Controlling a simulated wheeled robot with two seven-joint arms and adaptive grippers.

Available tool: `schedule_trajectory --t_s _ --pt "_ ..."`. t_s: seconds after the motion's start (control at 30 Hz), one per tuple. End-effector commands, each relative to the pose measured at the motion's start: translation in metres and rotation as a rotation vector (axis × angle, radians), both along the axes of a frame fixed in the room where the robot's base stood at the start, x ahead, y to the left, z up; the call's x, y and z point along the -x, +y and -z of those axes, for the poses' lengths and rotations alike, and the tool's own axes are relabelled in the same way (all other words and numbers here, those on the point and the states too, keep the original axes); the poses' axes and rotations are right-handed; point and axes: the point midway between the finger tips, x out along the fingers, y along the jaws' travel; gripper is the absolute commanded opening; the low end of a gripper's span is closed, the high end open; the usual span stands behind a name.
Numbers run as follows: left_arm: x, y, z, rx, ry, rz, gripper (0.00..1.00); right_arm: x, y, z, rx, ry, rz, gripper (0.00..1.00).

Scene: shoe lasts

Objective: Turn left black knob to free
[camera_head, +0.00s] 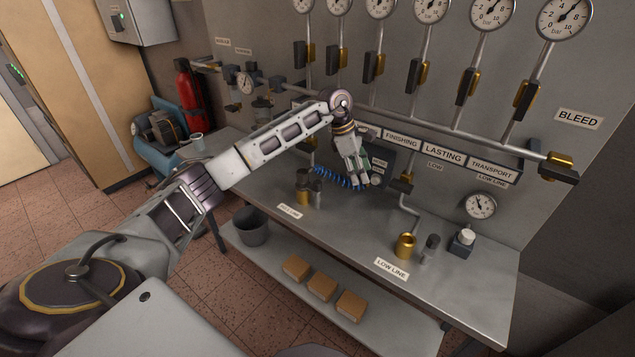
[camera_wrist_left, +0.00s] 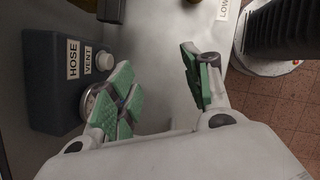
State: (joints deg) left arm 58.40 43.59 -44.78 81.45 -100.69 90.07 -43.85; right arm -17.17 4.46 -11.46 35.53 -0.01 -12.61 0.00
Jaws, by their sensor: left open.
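My left gripper (camera_head: 358,178) is open, with nothing seen between its fingers. It reaches down over the back of the bench, in front of a dark box (camera_head: 380,158). In the left wrist view the green-padded fingers of the left gripper (camera_wrist_left: 156,62) are apart. The left finger is close to a dark box labelled HOSE VENT (camera_wrist_left: 45,85), which has a pale round knob (camera_wrist_left: 105,62). A round metal part (camera_wrist_left: 92,103) is partly hidden behind that finger; I cannot tell whether they touch. I cannot tell which part is the left black knob. My right gripper is not in view.
A blue coiled hose (camera_head: 335,178) lies beside the gripper. Brass and dark cylinders stand on the bench, including a brass one (camera_head: 404,246) at the front. Black-handled valves (camera_head: 466,86) and gauges line the wall. The bench (camera_head: 350,225) has clear room at its middle.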

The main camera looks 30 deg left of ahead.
Motion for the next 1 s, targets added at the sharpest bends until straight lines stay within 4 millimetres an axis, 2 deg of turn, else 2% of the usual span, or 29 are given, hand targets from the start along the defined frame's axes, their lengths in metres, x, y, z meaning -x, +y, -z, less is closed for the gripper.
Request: schedule_trajectory --t_s 0.03,0.2,0.3,0.4,0.53,1.0 --pt "-0.001 0.02 -0.007 -0.052 0.011 -0.007 0.49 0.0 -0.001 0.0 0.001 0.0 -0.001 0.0" --pt "0.006 0.083 -0.026 -0.226 0.072 -0.028 0.49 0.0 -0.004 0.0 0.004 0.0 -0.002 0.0" --pt "0.012 0.11 -0.036 -0.3 0.107 -0.042 0.49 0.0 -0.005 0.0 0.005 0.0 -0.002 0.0" --pt "0.017 0.129 -0.044 -0.346 0.133 -0.055 0.49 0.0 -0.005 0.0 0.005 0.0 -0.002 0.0" --pt "0.02 0.138 -0.048 -0.372 0.149 -0.06 0.49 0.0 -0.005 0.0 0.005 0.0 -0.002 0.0" --pt "0.02 0.138 -0.045 -0.372 0.15 -0.061 0.49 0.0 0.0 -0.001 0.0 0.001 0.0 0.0"
